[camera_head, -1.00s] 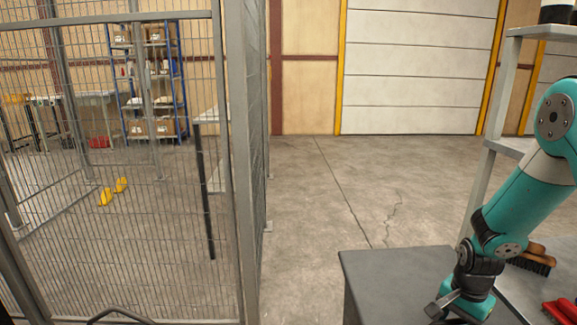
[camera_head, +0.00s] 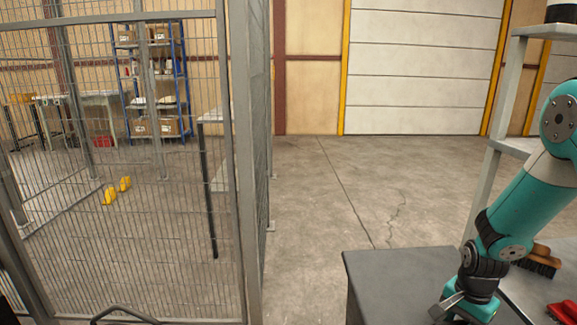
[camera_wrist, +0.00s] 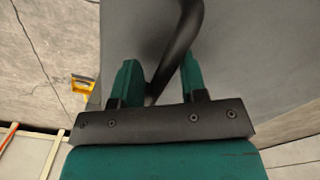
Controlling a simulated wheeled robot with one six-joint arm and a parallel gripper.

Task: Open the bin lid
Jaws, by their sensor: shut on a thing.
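A dark grey bin (camera_head: 400,268) with a flat top stands at the lower right of the head view. Its top looks closed. In the wrist view the grey lid surface (camera_wrist: 130,25) fills the upper middle. A black curved handle (camera_wrist: 186,35) runs down between the green fingers of my gripper (camera_wrist: 160,75), which is shut on it. In the head view my gripper (camera_head: 447,303) is low at the bin's right side; its fingertips and the handle are hard to make out there.
A wire mesh fence (camera_head: 120,200) stands at the left. A grey shelf frame (camera_head: 492,150) and a surface with a brush (camera_head: 540,262) are at the right. A yellow-handled tool (camera_wrist: 82,84) lies on the floor in the wrist view. The floor beyond the bin is clear.

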